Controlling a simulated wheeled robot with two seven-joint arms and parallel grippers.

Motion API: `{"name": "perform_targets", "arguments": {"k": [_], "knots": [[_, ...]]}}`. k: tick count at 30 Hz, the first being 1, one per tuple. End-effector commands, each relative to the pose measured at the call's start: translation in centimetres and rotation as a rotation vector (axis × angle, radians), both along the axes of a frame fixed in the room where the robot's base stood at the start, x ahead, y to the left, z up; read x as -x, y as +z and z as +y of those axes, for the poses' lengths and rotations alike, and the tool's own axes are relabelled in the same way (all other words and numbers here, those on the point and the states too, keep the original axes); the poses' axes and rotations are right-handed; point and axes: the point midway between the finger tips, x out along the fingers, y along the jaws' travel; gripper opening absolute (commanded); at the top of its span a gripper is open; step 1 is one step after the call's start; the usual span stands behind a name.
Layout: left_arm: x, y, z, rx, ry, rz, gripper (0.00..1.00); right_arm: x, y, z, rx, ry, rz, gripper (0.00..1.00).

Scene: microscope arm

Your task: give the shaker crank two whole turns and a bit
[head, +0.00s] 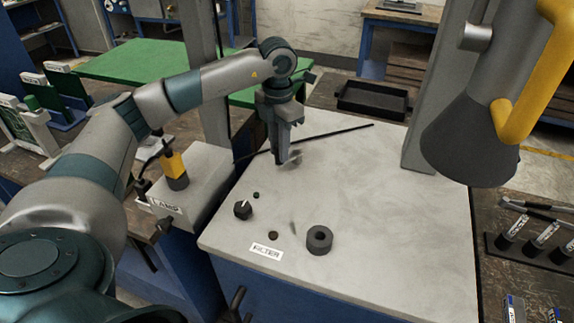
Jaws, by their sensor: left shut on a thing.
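My left gripper (284,152) points down over the pale cabinet top (390,230), its fingers shut. A small grey piece (295,157) shows at its fingertips; it looks like part of the shaker crank, but the fingers hide most of it and its shape is blurred. I cannot tell the crank's angle. My right gripper is not in view.
A black ring (319,240), a dark knob (243,210) and a FILTER label (265,252) are near the cabinet's front left. A lamp box (197,190) stands left. A grey cone on a yellow arm (470,140) hangs at right. The cabinet's right part is clear.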

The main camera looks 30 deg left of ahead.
Motion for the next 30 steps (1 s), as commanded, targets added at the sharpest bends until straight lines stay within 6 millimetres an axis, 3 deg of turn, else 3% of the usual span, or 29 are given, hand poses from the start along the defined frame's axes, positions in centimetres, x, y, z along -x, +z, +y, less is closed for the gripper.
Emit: {"name": "perform_targets", "arguments": {"k": [5, 6, 7, 19, 30], "knots": [[0.0, 0.0, 0.1, -0.001, 0.001, -0.001, 0.14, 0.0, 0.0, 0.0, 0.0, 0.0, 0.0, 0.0], [0.0, 0.0, 0.1, -0.001, 0.001, -0.001, 0.3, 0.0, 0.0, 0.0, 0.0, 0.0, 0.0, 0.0], [0.0, 0.0, 0.1, -0.001, 0.001, -0.001, 0.37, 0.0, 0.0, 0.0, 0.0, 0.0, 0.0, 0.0], [0.0, 0.4, 0.0, 0.0, 0.0, -0.001, 0.38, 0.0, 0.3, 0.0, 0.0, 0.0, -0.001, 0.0], [0.0, 3.2, 0.0, -0.001, 0.0, 0.0, 0.38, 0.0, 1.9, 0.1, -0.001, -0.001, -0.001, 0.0]]}}
